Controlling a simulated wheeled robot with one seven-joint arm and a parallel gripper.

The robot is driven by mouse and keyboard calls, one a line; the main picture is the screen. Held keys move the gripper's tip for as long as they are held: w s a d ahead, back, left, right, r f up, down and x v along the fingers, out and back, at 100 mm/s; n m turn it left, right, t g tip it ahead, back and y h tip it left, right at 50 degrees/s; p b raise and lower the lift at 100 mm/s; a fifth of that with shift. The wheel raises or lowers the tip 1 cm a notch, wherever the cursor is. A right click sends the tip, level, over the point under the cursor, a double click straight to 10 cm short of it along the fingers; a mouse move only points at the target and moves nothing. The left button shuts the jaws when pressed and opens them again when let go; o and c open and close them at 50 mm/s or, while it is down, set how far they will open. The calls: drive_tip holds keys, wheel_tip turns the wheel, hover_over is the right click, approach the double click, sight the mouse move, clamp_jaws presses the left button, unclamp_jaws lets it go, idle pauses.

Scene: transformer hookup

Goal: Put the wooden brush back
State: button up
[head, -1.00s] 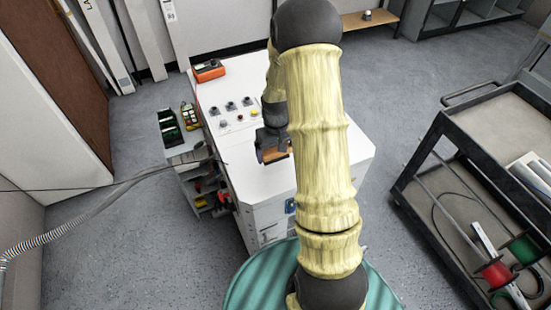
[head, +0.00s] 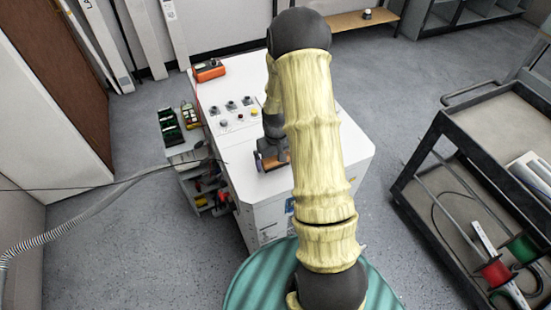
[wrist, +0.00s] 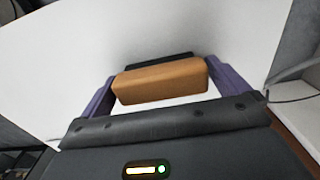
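The wooden brush (wrist: 160,80) shows in the wrist view as an orange-brown block lying across the space between the two purple fingers. A dark strip shows along its far side. My gripper (wrist: 162,88) has a finger against each end of the brush and appears shut on it. In the head view my gripper (head: 272,160) is over the front part of the white cabinet top (head: 230,90), with a little of the brush's brown visible. I cannot tell whether the brush touches the top. My arm hides part of the cabinet.
An orange box (head: 209,70) and several knobs (head: 231,106) are at the back of the cabinet top. A side rack (head: 185,152) with small items stands left of the cabinet. A dark cart (head: 460,150) with cable spools stands right. Grey floor between is clear.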

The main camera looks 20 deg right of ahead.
sight(276, 157)
wheel_tip(276, 157, up, 12)
drive_tip(key=b, duration=0.1)
drive_tip(key=shift+r, duration=0.15)
idle(0.5)
idle(0.4)
drive_tip(key=s+a+r+t, duration=0.1)
drive_tip(key=s+a+r, duration=0.1)
drive_tip(key=s+a, duration=0.3)
drive_tip(key=s+a+r+t, duration=0.1)
drive_tip(key=s+a+r, duration=0.2)
drive_tip(key=s, duration=0.6)
drive_tip(key=shift+s+a+r+t, duration=0.2)
drive_tip(key=shift+a+r+t, duration=0.1)
drive_tip(key=shift+a, duration=0.75)
drive_tip(key=shift+c, duration=0.4)
